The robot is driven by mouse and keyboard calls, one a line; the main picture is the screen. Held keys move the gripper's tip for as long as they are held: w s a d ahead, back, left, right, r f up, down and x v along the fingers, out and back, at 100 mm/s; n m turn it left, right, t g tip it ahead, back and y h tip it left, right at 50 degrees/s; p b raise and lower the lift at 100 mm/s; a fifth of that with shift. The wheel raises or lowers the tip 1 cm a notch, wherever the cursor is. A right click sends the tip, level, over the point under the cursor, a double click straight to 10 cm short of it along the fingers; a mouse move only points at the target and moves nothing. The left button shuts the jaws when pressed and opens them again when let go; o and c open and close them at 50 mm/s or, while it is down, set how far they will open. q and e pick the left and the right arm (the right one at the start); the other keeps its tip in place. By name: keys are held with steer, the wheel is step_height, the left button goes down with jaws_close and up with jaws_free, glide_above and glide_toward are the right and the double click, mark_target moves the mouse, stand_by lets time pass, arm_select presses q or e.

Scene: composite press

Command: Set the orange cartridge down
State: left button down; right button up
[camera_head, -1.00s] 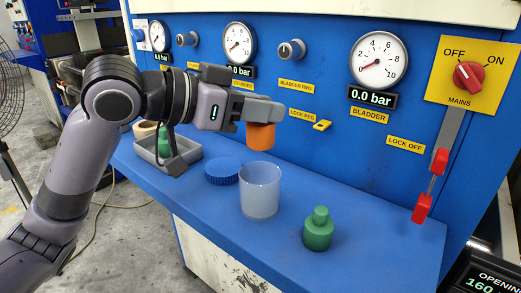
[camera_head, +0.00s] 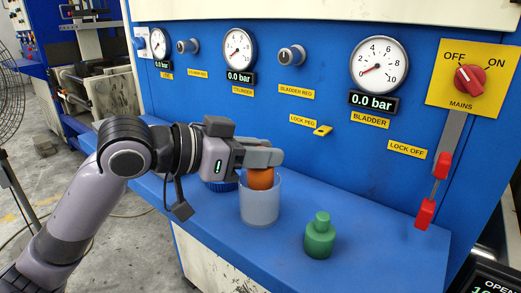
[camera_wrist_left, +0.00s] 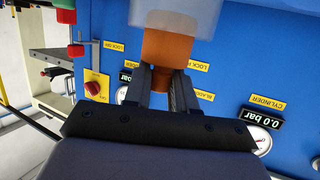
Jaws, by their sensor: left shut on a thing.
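The orange cartridge (camera_head: 260,179) is in my left gripper (camera_head: 266,157), which is shut on its upper end. The cartridge is upright over the translucent cup (camera_head: 260,207), and its lower part appears to be inside the cup's rim. In the left wrist view, the orange cartridge (camera_wrist_left: 168,48) sits between the fingers of my left gripper (camera_wrist_left: 160,88), with its far end behind the frosted wall of the cup (camera_wrist_left: 168,14). Whether it touches the cup's bottom I cannot tell. My right gripper is not in view.
A green bottle (camera_head: 320,237) stands to the right of the cup on the blue shelf (camera_head: 385,245). A blue ribbed lid (camera_head: 222,186) lies behind the cup, partly hidden by my gripper. The gauge panel (camera_head: 300,25) rises behind. The shelf's right part is clear.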

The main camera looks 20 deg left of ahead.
arm_select(q)
steer(key=shift+f, duration=0.45)
steer(key=c, duration=0.9)
jaws_free()
steer(key=shift+r, duration=0.1)
steer(key=shift+r, duration=0.75)
steer(key=v, duration=0.6)
steer(key=b+v, duration=0.1)
steer(key=v, duration=0.4)
steer(key=shift+s+a+f, duration=0.1)
steer(key=shift+s+a, duration=0.2)
steer(key=shift+s, duration=0.1)
